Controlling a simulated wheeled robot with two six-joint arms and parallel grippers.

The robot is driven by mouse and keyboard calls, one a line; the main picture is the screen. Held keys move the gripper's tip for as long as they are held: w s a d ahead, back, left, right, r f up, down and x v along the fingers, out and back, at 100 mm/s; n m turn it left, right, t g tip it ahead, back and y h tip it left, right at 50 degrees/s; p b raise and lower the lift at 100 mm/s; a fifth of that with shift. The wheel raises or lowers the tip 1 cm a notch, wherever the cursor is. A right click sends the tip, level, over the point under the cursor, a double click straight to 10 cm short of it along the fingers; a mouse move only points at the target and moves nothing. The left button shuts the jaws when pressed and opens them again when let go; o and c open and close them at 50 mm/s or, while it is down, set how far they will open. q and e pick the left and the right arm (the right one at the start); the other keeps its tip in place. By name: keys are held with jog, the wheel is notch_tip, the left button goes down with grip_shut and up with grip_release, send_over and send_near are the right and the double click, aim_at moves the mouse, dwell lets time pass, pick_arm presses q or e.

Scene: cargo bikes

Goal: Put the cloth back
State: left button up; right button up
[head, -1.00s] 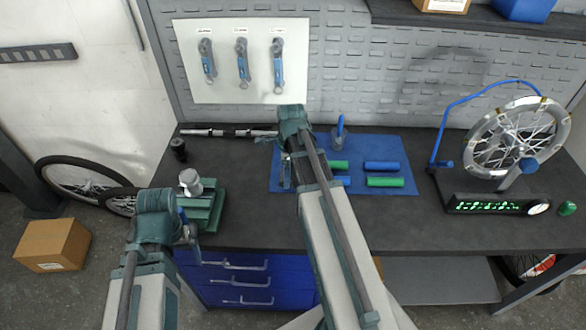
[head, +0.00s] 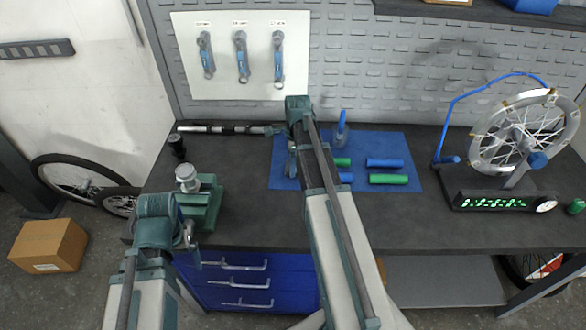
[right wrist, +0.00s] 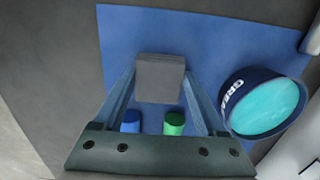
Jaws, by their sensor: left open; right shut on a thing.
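My right gripper (right wrist: 158,92) is shut on a small grey squarish piece (right wrist: 158,72), which looks like the folded cloth. It is over the blue mat (right wrist: 215,40); I cannot tell whether the piece touches the mat. In the head view my right gripper (head: 292,165) is at the left part of the blue mat (head: 405,148), and the grey piece is hidden or too small to make out. My left gripper (head: 190,238) is open and empty, near the bench's front edge, by the green vise-like block (head: 206,205).
A grease jar (right wrist: 265,105) stands close right of my right gripper in the wrist view. Blue grips (head: 384,163) and green grips (head: 388,179) lie on the mat. A wheel stand (head: 500,201) is at the right. Bench between mat and stand is clear.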

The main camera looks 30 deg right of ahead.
jog(key=shift+f, duration=0.15)
jog(key=shift+f, duration=0.15)
jog(key=o, duration=1.1)
jog(key=shift+o, duration=0.2)
jog(key=shift+r, duration=0.25)
notch_tip(320, 180, up, 12)
jog(key=p, duration=1.2)
jog(key=shift+s+d, duration=0.2)
jog(key=shift+d, duration=0.1)
jog(key=shift+f, duration=0.1)
